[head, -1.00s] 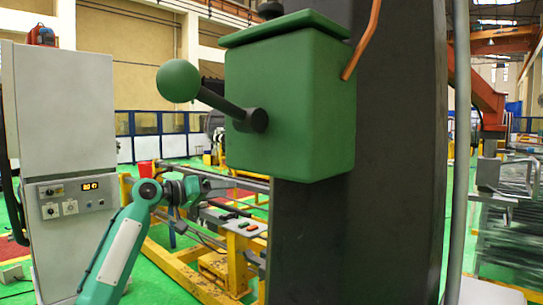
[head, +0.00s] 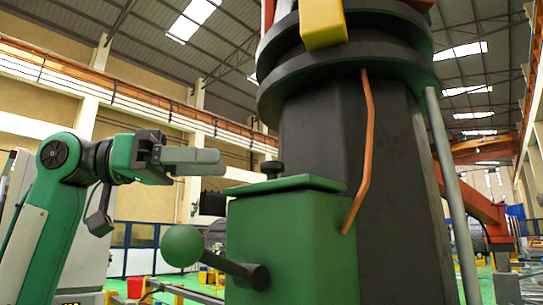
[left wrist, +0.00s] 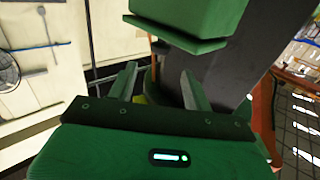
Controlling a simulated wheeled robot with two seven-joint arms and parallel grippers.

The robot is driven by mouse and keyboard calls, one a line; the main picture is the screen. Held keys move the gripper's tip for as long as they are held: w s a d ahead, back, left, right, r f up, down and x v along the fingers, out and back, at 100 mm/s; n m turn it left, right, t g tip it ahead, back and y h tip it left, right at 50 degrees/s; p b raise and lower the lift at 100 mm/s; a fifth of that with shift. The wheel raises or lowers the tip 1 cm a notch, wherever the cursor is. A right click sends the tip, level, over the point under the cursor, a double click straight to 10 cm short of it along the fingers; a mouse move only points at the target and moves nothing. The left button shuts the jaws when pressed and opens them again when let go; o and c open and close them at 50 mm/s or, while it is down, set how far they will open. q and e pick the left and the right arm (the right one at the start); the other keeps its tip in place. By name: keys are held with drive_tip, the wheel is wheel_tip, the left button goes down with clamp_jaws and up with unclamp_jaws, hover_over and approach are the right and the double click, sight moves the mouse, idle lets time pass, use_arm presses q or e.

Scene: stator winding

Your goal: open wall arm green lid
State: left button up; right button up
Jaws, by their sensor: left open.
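The green box (head: 290,250) is fixed to the dark column, with its flat green lid (head: 285,185) lying shut on top. A black knob (head: 271,168) stands up at the lid's back left. A lever with a green ball (head: 181,246) sticks out from the box's side. My left gripper (head: 208,160) is level with the knob, to its left and apart from it, with its grey fingers pointing right. In the left wrist view the open fingers (left wrist: 158,82) point towards the lid (left wrist: 180,36), with nothing seen held between them. My right gripper is out of view.
The dark column (head: 400,200) rises right behind the box, with wide dark rings above. An orange cable (head: 365,150) runs down to the box's right side. A grey pole (head: 447,190) stands farther right.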

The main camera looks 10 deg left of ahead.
sight(265, 163)
use_arm(q)
drive_tip(key=d+p, duration=0.1)
drive_tip(key=d, duration=0.1)
drive_tip(key=d+p, duration=0.1)
drive_tip(key=d, duration=0.2)
drive_tip(key=w+d+p, duration=0.1)
drive_tip(key=d, duration=0.2)
drive_tip(key=shift+w+d+r, duration=0.1)
drive_tip(key=shift+r, duration=0.05)
drive_tip(key=shift+w+d, duration=0.15)
drive_tip(key=shift+d, duration=0.55)
drive_tip(key=shift+c, duration=0.3)
clamp_jaws()
